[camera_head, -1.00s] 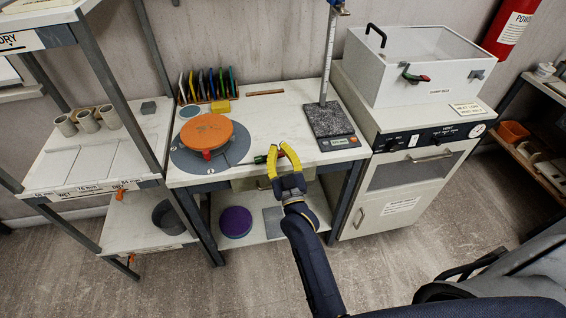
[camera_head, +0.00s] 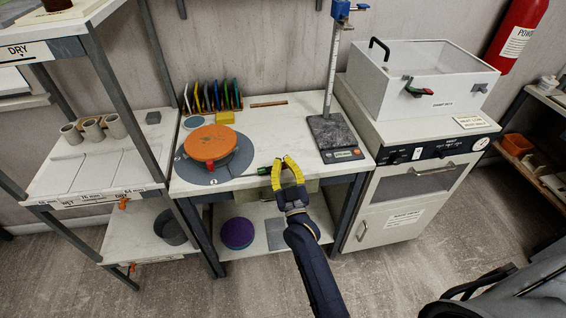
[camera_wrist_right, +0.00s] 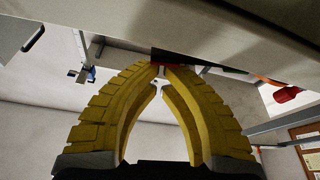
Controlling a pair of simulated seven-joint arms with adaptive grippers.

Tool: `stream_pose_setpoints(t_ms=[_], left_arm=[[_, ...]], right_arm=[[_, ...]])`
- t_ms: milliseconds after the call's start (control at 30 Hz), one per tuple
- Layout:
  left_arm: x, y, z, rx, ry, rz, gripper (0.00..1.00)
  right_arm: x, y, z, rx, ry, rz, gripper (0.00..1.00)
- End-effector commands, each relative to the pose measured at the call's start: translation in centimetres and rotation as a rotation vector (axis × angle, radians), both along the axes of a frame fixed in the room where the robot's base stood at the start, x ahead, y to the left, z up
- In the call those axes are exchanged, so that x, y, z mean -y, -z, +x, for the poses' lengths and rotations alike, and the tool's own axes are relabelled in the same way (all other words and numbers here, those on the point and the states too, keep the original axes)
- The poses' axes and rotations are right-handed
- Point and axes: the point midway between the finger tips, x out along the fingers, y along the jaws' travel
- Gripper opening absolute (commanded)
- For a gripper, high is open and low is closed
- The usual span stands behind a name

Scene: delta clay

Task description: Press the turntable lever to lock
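The turntable is a grey disc (camera_head: 193,176) on the left of the white table, with an orange round slab (camera_head: 210,142) on top. A lever with a dark green grip (camera_head: 264,170) lies to its right, by the table's front edge. My right gripper (camera_head: 283,159), with yellow fingers, is at the front edge just right of the grip. Its fingers are apart and hold nothing I can make out; whether they touch the lever I cannot tell. The right wrist view shows the fingertips (camera_wrist_right: 161,73) with a narrow gap, below a dark piece. My left gripper is out of view.
A black-topped stand with a tall post (camera_head: 335,135) is at the table's right. Shelving (camera_head: 75,175) is on the left, a white cabinet (camera_head: 395,215) on the right.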

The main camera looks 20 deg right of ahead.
Motion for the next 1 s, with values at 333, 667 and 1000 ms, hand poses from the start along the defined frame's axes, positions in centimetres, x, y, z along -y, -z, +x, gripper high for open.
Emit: stream_pose_setpoints(t_ms=[333, 667, 1000], left_arm=[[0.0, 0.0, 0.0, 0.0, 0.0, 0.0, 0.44], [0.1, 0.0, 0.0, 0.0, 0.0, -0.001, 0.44], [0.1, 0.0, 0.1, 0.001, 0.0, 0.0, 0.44]], right_arm=[[1.0, 1.1, -0.1, 0.015, 0.0, 0.135, 0.0], [1.0, -0.1, -0.1, 0.017, -0.003, 0.134, 0.0], [0.5, -1.7, -2.8, 0.009, -0.013, 0.135, 0.0]])
